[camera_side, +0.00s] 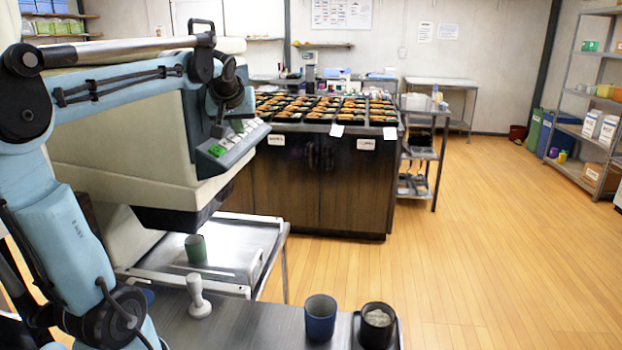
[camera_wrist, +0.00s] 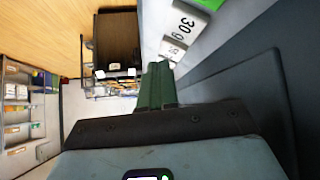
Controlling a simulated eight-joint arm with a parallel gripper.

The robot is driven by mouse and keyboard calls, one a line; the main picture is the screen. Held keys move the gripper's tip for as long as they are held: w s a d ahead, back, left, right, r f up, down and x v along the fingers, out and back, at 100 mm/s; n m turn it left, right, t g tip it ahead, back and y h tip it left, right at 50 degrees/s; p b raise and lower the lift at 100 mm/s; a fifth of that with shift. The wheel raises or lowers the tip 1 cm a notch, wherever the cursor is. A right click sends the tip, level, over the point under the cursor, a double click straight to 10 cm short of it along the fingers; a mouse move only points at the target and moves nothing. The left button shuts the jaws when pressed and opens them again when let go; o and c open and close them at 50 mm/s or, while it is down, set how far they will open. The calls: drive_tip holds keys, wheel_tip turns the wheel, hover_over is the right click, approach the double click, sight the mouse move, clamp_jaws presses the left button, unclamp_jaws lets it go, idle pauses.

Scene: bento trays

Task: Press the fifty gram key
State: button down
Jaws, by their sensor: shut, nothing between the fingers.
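The key panel (camera_side: 232,148) slopes on the front of a large pale machine in the side view, with a green key at its lower left and white keys beside it. In the side view the fingers are small against the panel.
The machine's pale body (camera_side: 130,135) fills the space behind the panel. A dark counter (camera_side: 320,175) with several filled bento trays stands beyond. A green cup (camera_side: 196,249), a blue cup (camera_side: 320,318) and a dark mug (camera_side: 377,328) stand below.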

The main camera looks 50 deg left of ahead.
drive_tip(key=shift+s+a+f, duration=0.35)
drive_tip(key=shift+s+f, duration=0.15)
drive_tip(key=shift+f, duration=0.15)
idle(1.3)
drive_tip(key=shift+d+r, duration=0.1)
drive_tip(key=shift+r, duration=0.9)
drive_tip(key=shift+w+d+r, duration=0.3)
drive_tip(key=shift+w+r, duration=0.05)
drive_tip(key=shift+r, duration=0.3)
drive_tip(key=shift+w+d+r, duration=0.3)
drive_tip(key=shift+d+r, duration=0.05)
drive_tip(key=shift+r, duration=0.35)
drive_tip(key=shift+w+d+r, duration=0.3)
drive_tip(key=shift+w+r, duration=0.05)
drive_tip(key=shift+r, duration=0.3)
drive_tip(key=shift+d, duration=0.1)
